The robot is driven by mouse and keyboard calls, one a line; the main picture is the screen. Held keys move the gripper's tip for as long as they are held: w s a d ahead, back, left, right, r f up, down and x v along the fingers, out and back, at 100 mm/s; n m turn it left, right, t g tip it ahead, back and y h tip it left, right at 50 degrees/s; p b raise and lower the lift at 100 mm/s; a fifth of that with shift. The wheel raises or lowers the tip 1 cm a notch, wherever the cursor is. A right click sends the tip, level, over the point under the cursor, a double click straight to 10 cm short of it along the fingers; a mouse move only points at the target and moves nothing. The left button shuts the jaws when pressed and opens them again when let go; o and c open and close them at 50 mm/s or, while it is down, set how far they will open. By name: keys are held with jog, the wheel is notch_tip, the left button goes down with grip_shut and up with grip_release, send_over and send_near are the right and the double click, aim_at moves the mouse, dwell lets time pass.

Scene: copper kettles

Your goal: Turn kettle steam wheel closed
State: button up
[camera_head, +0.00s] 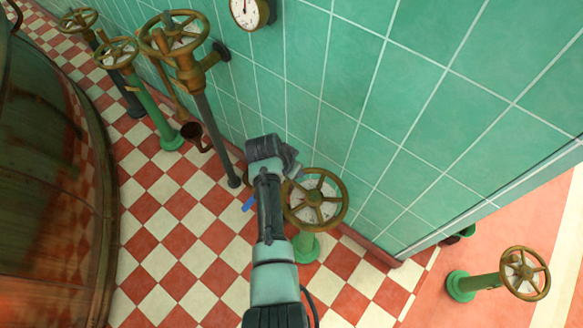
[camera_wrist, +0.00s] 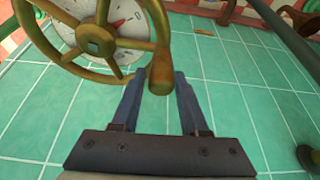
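A brass spoked handwheel (camera_head: 315,199) stands on a green pedestal (camera_head: 305,247) by the tiled wall, right beside the end of my arm. In the wrist view the wheel (camera_wrist: 96,40) fills the upper left, with a pale, red-marked dial (camera_wrist: 128,28) behind its spokes. A brass peg handle (camera_wrist: 160,75) juts from its rim towards the camera. My gripper (camera_wrist: 160,73) has its blue fingers apart, one on each side of the peg, with narrow gaps showing. Whether either finger touches it I cannot tell. My arm hides most of the gripper in the head view.
Several brass handwheels (camera_head: 174,35) on posts stand along the wall at upper left. A large copper vessel (camera_head: 45,180) fills the left edge. Another wheel (camera_head: 524,273) stands at lower right, past the wall corner. A round gauge (camera_head: 249,11) hangs above. Checkered floor (camera_head: 165,240) is open between.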

jog(key=shift+o, duration=1)
jog(key=shift+s+f, duration=0.1)
jog(key=p+v, duration=0.3)
jog(key=v, duration=1)
